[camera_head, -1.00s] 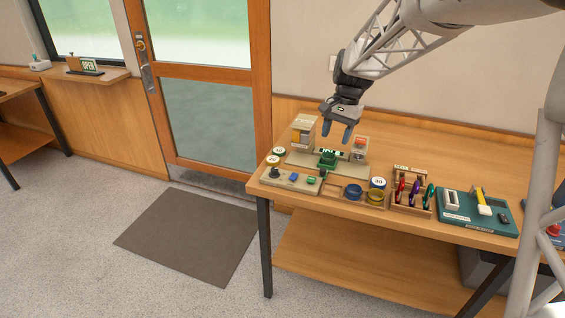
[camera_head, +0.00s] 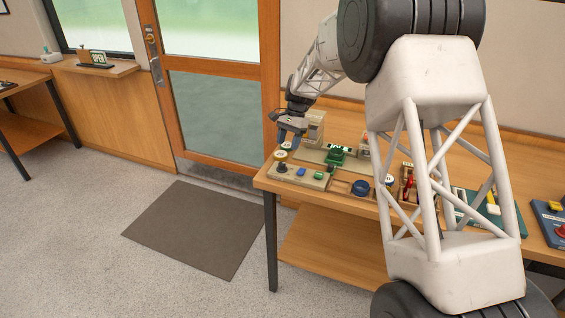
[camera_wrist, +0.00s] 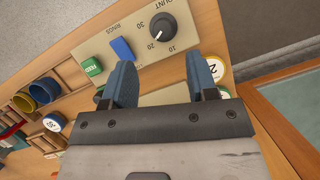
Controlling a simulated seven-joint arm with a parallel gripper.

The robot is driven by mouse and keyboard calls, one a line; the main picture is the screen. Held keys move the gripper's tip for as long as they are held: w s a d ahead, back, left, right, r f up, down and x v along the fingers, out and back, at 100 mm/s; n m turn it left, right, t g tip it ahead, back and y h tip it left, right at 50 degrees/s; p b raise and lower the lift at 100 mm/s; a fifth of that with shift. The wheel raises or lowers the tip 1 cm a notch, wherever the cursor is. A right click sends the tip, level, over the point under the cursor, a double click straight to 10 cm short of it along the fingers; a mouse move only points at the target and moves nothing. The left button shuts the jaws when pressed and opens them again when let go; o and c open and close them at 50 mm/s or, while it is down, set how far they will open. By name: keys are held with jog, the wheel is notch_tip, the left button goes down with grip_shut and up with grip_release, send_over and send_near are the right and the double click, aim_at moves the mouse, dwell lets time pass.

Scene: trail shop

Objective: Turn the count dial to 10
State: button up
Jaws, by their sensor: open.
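The count dial (camera_wrist: 153,23) is a round black knob on a beige control panel (camera_wrist: 185,70) in the wrist view. Numbers 10, 20 and 30 are printed around it, and its white mark appears to point near 20. In the head view the dial (camera_head: 282,167) is at the panel's left end. My gripper (camera_wrist: 158,62) is open and empty, its two blue fingers apart over the panel. The dial lies beyond the fingertips, not between them. In the head view my gripper (camera_head: 291,140) hangs above the dial end of the panel.
On the panel beside the dial are a blue button (camera_wrist: 122,49) and a green button (camera_wrist: 92,67). A round white disc marked with a number (camera_wrist: 215,68) lies near the right finger. Blue and yellow rings (camera_wrist: 43,90) sit in a wooden tray. My arm covers much of the table's right side.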

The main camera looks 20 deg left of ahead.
aim_at(282, 163)
jog(key=shift+a+f, duration=0.1)
jog(key=shift+a, duration=0.1)
jog(key=shift+f, duration=0.1)
jog(key=shift+x, duration=3.8)
jog(key=c, duration=0.9)
